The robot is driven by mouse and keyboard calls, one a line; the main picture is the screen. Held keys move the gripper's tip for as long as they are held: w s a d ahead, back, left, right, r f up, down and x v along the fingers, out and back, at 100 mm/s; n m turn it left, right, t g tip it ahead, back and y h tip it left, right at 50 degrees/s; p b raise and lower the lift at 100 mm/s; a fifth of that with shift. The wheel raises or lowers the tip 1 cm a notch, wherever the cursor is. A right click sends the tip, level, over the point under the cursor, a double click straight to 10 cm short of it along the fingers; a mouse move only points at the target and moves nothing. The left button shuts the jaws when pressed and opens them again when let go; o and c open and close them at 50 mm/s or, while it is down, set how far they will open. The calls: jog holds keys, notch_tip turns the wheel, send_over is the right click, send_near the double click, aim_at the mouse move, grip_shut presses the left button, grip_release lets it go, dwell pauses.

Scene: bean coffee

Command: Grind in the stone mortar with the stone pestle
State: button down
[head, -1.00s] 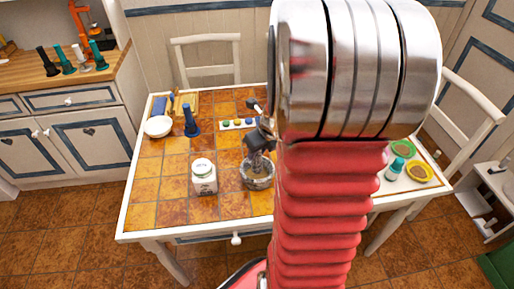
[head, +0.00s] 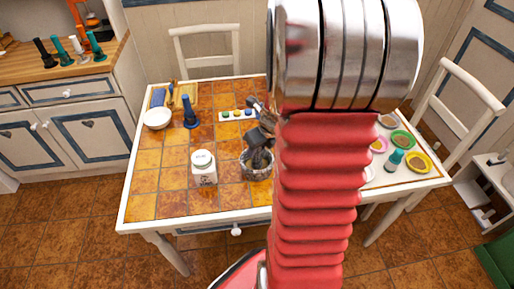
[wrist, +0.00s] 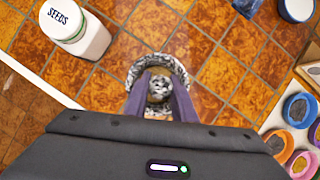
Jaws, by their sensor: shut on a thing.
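The grey speckled stone mortar (head: 257,171) stands on the tiled table near its front edge. In the wrist view its rim (wrist: 177,64) shows around and beyond my fingers. My gripper (head: 260,155) points down over the mortar; in the wrist view its fingers (wrist: 158,98) are shut on the speckled stone pestle (wrist: 158,88). The pestle's round top shows between the fingers. Its lower end is hidden, so I cannot tell whether it touches the mortar's bottom.
A white seeds jar (head: 204,169) stands left of the mortar. A blue tamper-like thing (head: 190,112) and a white bowl (head: 157,118) are farther back. A row of small coloured pieces (head: 237,114) lies behind the mortar. Coloured dishes (head: 417,162) are at the right. Tiles at front left are clear.

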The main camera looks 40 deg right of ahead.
jog(key=shift+f, duration=0.3)
dwell(0.5)
jog(key=shift+w, duration=0.1)
jog(key=shift+w+d, duration=0.45)
jog(key=shift+w, duration=0.15)
jog(key=shift+s+a+f, duration=0.15)
jog(key=shift+s+a, duration=0.9)
jog(key=shift+a, duration=0.25)
jog(key=shift+d, duration=1.5)
